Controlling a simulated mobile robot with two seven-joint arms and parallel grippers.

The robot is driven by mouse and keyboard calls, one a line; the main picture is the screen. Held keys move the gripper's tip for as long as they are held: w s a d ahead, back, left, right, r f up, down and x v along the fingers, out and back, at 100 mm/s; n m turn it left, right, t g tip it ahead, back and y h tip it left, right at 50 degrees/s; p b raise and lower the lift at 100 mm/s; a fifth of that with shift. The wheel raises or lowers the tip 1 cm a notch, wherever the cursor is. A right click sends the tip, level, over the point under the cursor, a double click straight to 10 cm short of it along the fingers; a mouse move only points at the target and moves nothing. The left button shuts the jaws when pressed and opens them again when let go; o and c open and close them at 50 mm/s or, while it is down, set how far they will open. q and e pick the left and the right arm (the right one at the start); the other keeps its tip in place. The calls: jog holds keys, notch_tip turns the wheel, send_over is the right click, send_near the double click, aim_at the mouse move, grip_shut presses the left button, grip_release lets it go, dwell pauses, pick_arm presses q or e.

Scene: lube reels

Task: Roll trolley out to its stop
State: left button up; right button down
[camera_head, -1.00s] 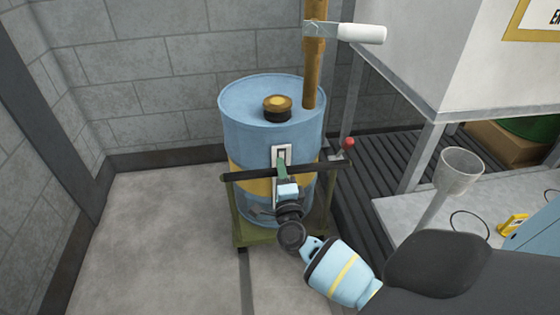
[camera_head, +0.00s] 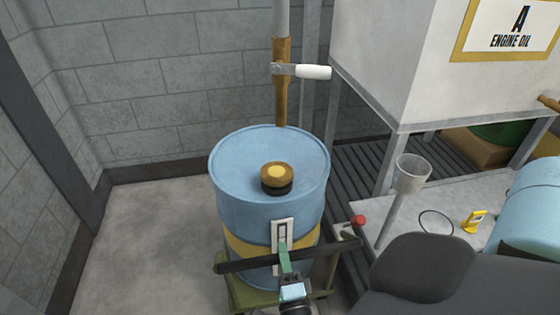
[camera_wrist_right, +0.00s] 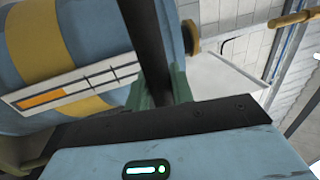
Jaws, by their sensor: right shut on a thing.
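The trolley (camera_head: 255,296) is a low olive-green platform with a dark push bar (camera_head: 240,267) across its front. It carries a blue drum (camera_head: 235,215) with a yellow band, a brown-and-yellow cap (camera_head: 277,176) on top and a white gauge strip on the front. My right gripper (camera_head: 285,262), with green fingers, is shut on the push bar near its middle, in front of the drum. In the right wrist view the green fingers (camera_wrist_right: 158,90) close around the dark bar (camera_wrist_right: 146,50). My left gripper is not in view.
A red knob (camera_head: 358,221) stands right of the bar. A brown pipe with a white-handled valve (camera_head: 300,71) rises behind the drum. A white engine oil tank (camera_head: 400,60) on a grey frame and a funnel (camera_head: 412,172) are at right. Floor (camera_head: 130,240) at left is clear.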

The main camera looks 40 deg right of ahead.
jog(key=v, duration=0.3)
jog(key=r+v, duration=0.1)
jog(key=v, duration=0.1)
jog(key=shift+s+a+f, duration=0.1)
jog(key=shift+s+a, duration=0.05)
jog(key=shift+s, duration=0.1)
jog(key=c, duration=1.6)
grip_release()
jog(key=o, duration=0.3)
jog(key=shift+s, duration=0.15)
jog(key=shift+o, duration=0.2)
